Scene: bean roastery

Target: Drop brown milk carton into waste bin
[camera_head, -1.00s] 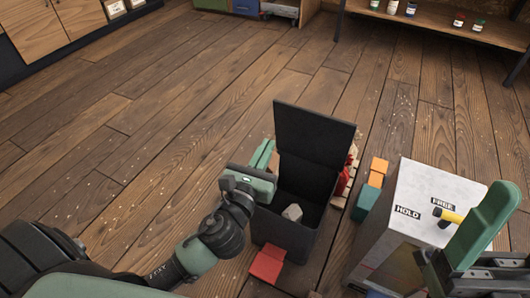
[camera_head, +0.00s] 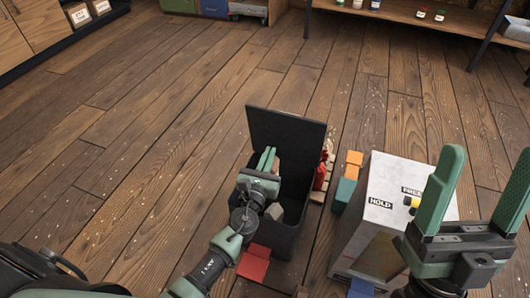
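The black waste bin (camera_head: 294,238) stands on the floor with its lid (camera_head: 286,135) raised. A greyish-white object (camera_head: 274,211) lies inside it. My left gripper (camera_head: 266,159) is over the bin's left part, its green fingers close together in front of the lid. A small brown patch (camera_head: 278,166) shows right beside these fingers. It looks like part of the brown milk carton in the grip, mostly hidden by the gripper. My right gripper (camera_head: 478,190) is open and empty at the right, its fingers wide apart.
A white-topped box (camera_head: 385,178) marked HOLD stands right of the bin. Orange (camera_head: 354,158) and teal (camera_head: 344,190) blocks and a red item (camera_head: 320,177) lie between them. The bin has a red pedal (camera_head: 253,265). The floor at the left is clear.

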